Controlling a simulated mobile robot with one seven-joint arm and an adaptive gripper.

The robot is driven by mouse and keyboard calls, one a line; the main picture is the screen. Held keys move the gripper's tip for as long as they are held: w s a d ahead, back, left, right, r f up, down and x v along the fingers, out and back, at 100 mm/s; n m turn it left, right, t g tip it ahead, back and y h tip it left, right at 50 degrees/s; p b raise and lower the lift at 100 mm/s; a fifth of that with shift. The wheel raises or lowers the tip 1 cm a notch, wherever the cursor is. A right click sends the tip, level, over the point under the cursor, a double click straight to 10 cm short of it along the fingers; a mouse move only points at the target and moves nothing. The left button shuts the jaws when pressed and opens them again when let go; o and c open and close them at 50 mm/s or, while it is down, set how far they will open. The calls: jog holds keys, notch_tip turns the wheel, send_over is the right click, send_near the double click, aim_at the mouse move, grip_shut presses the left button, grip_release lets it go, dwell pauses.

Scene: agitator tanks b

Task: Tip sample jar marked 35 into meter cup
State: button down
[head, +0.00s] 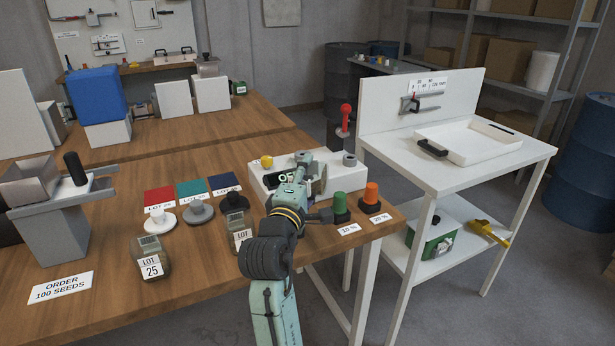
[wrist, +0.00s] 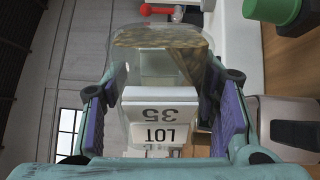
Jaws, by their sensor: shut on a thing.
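My gripper (head: 303,180) is shut on the clear sample jar marked LOT 35. In the wrist view the jar (wrist: 160,75) sits between both finger pads (wrist: 160,118), its label upside down. Tan seeds lie against its far end and slope along one side, so the jar looks tilted. In the head view the jar (head: 320,183) shows only partly behind my gripper, above the white meter body (head: 262,187). The meter cup cannot be made out clearly; my gripper and the jar cover much of the meter.
A jar marked LOT 25 (head: 150,258) and another LOT jar (head: 240,232) stand on the wooden table. A white side table (head: 505,152) stands right.

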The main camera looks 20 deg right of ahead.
jog(key=shift+w+a+r+n, duration=0.1)
jog(key=shift+r+n, duration=0.1)
jog(key=shift+n, duration=0.4)
jog(key=shift+w+a+r+n, duration=0.1)
jog(key=shift+a+r+n, duration=0.1)
jog(key=shift+n, duration=0.4)
jog(key=shift+w+a+r+n, duration=0.1)
jog(key=shift+w+r+n, duration=0.05)
jog(key=shift+n, duration=0.55)
jog(key=shift+w+a+r+n, duration=0.15)
jog(key=shift+a+n, duration=0.05)
jog(key=shift+n, duration=0.4)
